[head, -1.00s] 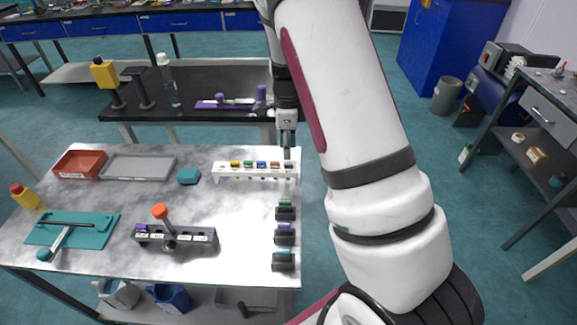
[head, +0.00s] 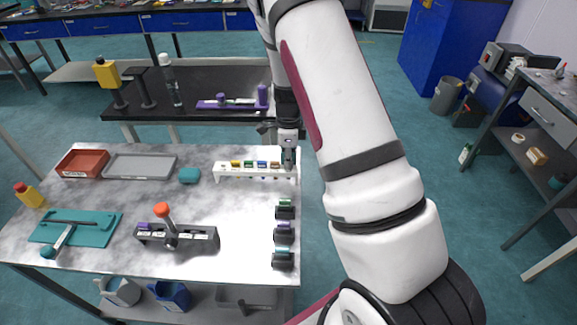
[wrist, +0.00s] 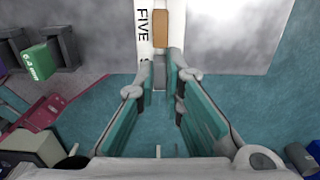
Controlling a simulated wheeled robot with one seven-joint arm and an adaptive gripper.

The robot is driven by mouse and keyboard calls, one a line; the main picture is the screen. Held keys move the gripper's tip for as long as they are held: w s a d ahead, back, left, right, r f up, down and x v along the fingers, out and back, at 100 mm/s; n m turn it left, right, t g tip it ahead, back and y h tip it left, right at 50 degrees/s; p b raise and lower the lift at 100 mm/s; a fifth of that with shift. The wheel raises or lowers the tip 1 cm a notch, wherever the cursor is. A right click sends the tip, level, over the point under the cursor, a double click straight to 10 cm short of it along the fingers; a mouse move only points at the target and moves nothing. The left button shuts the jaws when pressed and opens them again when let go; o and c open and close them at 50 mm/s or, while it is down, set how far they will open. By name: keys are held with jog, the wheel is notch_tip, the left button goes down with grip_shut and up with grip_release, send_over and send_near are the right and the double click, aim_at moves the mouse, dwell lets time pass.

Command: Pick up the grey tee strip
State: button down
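The grey tee strip (wrist: 159,74) sits at the near end of the white rack (wrist: 143,60) in the wrist view, beside an orange-brown strip (wrist: 161,28). My gripper (wrist: 161,80) is open, with its fingertips on either side of the grey strip. Small gaps seem to remain between the fingers and the strip. In the head view my gripper (head: 288,166) points down at the right end of the white rack (head: 228,177), and it mostly hides the grey strip there.
The rack holds several coloured strips and stands near the table's (head: 240,205) right edge. Several dark blocks (head: 283,234) line that edge nearer me. A grey tray (head: 138,166) and a dark fixture with an orange knob (head: 162,210) lie to the left.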

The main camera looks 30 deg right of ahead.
notch_tip(320, 180, up, 10)
jog(key=shift+b, duration=0.35)
dwell(0.4)
